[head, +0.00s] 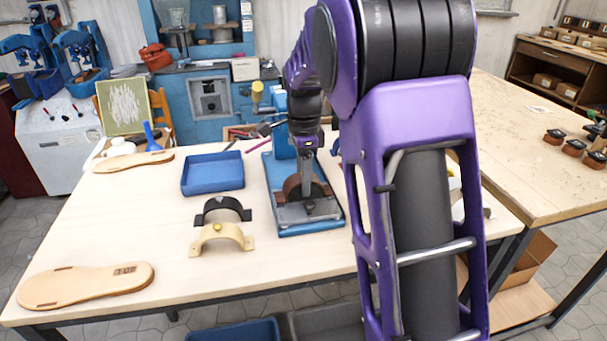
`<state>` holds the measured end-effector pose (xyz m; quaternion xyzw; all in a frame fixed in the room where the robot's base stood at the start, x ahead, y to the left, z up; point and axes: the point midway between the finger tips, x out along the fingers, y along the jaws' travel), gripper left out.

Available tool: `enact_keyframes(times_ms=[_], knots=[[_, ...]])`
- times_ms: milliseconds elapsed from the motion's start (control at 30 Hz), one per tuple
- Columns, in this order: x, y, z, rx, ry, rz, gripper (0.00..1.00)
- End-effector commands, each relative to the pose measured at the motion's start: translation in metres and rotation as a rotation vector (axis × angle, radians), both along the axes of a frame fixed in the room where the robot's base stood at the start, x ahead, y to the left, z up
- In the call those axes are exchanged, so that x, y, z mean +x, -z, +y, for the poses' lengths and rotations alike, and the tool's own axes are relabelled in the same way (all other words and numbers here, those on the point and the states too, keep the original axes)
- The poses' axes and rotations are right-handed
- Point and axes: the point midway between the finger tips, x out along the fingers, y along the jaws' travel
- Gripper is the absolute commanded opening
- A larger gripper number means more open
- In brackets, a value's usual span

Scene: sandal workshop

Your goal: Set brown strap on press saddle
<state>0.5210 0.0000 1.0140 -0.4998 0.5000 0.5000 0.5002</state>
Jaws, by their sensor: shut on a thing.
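The brown strap (292,186) is an arched band over the grey saddle of the blue-based press (308,232) on the table. My gripper (309,204) points down at the strap and is shut on it. The fingers hide part of the strap, and I cannot tell whether it rests fully on the saddle. A black strap (222,204) and a cream strap (221,236) stand as arches on the table left of the press.
An empty blue tray (213,168) lies behind the straps. Sandal soles lie at the front left (85,286) and back left (133,161). Tools with dark heads lie near the tray's right. My arm covers the table's right part. Bare tabletop shows at front centre.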

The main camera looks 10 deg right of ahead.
Motion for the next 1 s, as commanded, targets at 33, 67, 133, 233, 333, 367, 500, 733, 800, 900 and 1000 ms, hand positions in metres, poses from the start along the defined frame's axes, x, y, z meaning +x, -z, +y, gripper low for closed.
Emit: enact_keyframes(times_ms=[33,67,133,233,333,367,500,733,800,900,1000], knots=[[0.0,0.0009,0.0,0.0,0.0,0.0,0.0],[0.0,0.0009,0.0,0.0,0.0,0.0,0.0],[0.0,0.0007,0.0,0.0,0.0,0.0,0.0],[0.0,0.0006,0.0,0.0,0.0,0.0,0.0],[0.0,0.0007,0.0,0.0,0.0,0.0,0.0],[0.0,0.0008,0.0,0.0,0.0,0.0,0.0],[0.0,0.0019,0.0,0.0,0.0,0.0,0.0],[0.0,0.0048,0.0,0.0,0.0,0.0,0.0],[0.0,0.0057,0.0,0.0,0.0,0.0,0.0],[0.0,0.0069,0.0,0.0,0.0,0.0,0.0],[0.0,0.0067,0.0,0.0,0.0,0.0,0.63]])
